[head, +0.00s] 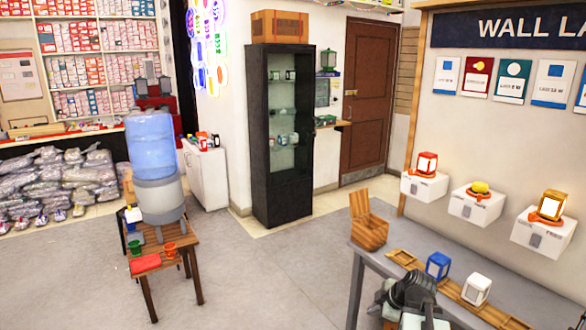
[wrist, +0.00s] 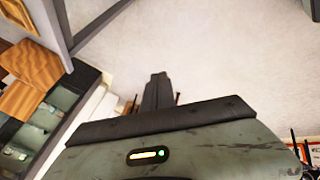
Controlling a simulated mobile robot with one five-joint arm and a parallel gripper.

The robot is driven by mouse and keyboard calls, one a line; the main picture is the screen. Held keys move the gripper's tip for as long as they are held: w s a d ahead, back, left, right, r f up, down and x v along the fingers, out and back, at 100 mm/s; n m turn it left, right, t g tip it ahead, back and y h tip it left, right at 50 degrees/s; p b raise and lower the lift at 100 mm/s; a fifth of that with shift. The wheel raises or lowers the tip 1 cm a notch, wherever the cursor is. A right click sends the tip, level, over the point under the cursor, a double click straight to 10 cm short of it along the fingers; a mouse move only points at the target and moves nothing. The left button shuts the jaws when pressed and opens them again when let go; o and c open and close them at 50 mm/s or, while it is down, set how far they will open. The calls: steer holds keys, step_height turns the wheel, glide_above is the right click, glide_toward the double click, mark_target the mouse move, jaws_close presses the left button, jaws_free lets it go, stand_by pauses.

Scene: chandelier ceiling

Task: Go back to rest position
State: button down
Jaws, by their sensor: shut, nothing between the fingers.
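My gripper (wrist: 158,80) shows in the wrist view as dark fingers pressed together, with nothing between them. Behind the fingers is its grey-green body with a small lit indicator. The wrist camera looks across pale ceiling or wall, with the scene tilted. In the head view part of my arm shows at the bottom edge, over the front of the grey table (head: 372,258). The fingertips cannot be made out there.
On the table are a wooden box (head: 368,226), a blue lantern (head: 438,265) and a white lantern (head: 477,289), close to my arm. White wall brackets (head: 424,187) hold lamps behind. A wooden bench (head: 150,262) with a water dispenser (head: 153,165) stands left. The floor between is clear.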

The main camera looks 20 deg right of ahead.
steer(key=w+a+g+y, duration=0.1)
steer(key=w+a+g, duration=0.15)
steer(key=a, duration=1.25)
steer(key=a+f+g, duration=0.1)
steer(key=a+f, duration=0.1)
steer(key=a, duration=1.1)
steer(key=s+m+g, duration=0.1)
steer(key=s+m, duration=0.1)
steer(key=m, duration=0.2)
steer(key=s+m+g+h, duration=0.1)
steer(key=s+m, duration=0.1)
steer(key=m, duration=0.2)
steer(key=s+f+m+g+h, duration=0.1)
steer(key=m, duration=0.3)
steer(key=shift+s+p, duration=0.35)
steer(key=shift+s, duration=0.05)
steer(key=shift+d, duration=0.1)
